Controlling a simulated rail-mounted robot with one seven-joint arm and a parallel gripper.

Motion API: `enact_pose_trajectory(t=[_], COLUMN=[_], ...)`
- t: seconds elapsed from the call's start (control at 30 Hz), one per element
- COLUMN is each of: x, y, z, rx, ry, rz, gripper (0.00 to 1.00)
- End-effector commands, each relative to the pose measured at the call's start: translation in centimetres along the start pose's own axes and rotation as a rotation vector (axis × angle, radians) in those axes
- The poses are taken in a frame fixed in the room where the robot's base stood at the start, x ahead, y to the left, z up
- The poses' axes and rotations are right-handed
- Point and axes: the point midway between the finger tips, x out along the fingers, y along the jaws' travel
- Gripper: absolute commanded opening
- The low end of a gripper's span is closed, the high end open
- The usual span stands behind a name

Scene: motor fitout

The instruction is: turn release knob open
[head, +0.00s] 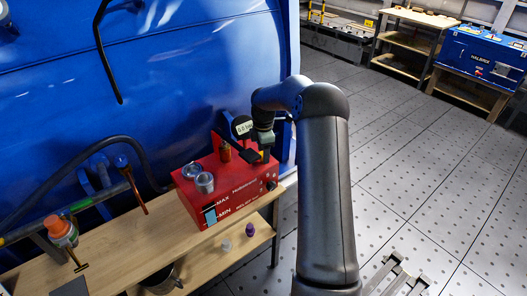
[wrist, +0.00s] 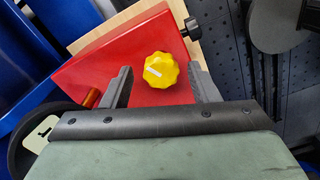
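A yellow fluted knob (wrist: 160,70) with a white pointer line is on the top of a red box (wrist: 95,60). It lies between the two fingers of my gripper (wrist: 160,72), which are open and apart from it in the wrist view. The pointer line slants. In the head view my gripper (head: 260,150) is over the back right of the red box (head: 230,197), and the yellow knob is mostly hidden there. A black knob (wrist: 191,28) sticks out of the box's side; it also shows in the head view (head: 271,186). No label names the release knob.
The red box stands on a wooden bench (head: 130,235) against a big blue housing (head: 150,70). Two metal cylinders (head: 204,182) stand on its left end. A round gauge (head: 242,127) rises behind it. An orange-topped bottle (head: 60,230) is at the left. The floor at right is mostly clear.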

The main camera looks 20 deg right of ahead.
Motion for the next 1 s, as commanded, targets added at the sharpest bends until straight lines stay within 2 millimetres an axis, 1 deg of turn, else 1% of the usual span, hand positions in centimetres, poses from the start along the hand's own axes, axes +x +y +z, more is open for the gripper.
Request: enact_pose_trajectory(t=[0.3,0.37,0.47,0.57,0.8,1.0], x=[-0.1,-0.4,-1.7,-3.7,-9.8,-14.2], y=[-0.1,0.0,0.0,0.0,0.1,0.0], z=[0.0,0.0,0.1,0.1,0.0,0.0], rx=[0.0,0.0,0.0,0.0,0.001,0.001], ry=[0.0,-0.001,-0.002,-0.002,-0.001,-0.001], rz=[-0.002,-0.001,0.001,0.003,0.004,0.001], gripper=[0.55,0.55,0.55,0.55,0.55,0.55])
